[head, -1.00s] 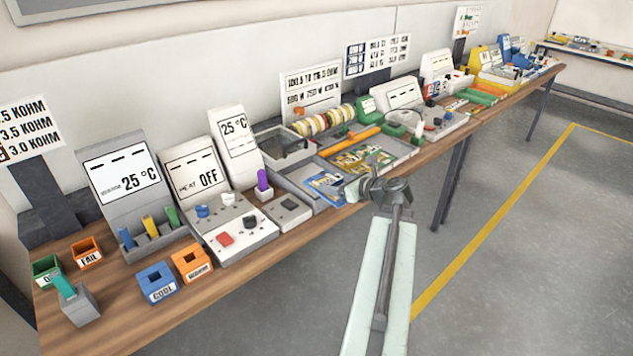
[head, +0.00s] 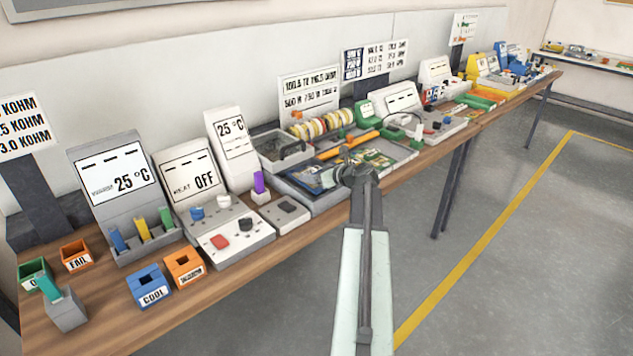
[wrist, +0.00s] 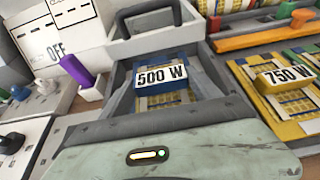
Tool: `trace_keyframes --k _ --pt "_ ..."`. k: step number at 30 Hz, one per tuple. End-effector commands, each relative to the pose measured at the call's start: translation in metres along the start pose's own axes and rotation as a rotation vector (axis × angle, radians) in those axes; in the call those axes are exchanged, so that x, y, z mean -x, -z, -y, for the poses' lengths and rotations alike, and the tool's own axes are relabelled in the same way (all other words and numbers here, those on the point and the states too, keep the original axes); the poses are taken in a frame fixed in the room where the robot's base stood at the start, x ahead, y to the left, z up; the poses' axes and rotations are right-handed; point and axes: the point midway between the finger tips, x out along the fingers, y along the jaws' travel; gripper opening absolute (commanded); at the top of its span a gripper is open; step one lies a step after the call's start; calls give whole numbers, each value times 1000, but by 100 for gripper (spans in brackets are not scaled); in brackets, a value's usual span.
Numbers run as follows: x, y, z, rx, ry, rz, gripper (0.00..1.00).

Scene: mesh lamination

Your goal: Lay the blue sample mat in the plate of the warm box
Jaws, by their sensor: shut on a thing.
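The blue sample mat carries a blue block marked 500 W (wrist: 163,76), with a yellow gridded sheet below it in the wrist view. My gripper (head: 347,168) is shut on the mat. In the head view the mat (head: 312,178) looks tilted, in front of a grey open box (head: 283,150) that seems to be the warm box. The box's near rim (wrist: 150,45) shows just beyond the mat in the wrist view. Whether the mat touches anything is unclear. The inside of the box is only partly visible.
A yellow 750 W mat (wrist: 285,80) lies to the right. A purple peg (wrist: 78,70) stands upright in a block on the left, beside the panel marked OFF (head: 190,170). An orange bar (head: 348,145) lies behind the gripper. The floor in front of the bench is clear.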

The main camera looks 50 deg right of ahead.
Motion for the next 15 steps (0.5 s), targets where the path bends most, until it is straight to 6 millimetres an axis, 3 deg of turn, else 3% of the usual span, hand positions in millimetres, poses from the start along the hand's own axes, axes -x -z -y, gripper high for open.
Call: trace_keyframes --k 15 --pt "-4 11 1 -1 1 1 25"
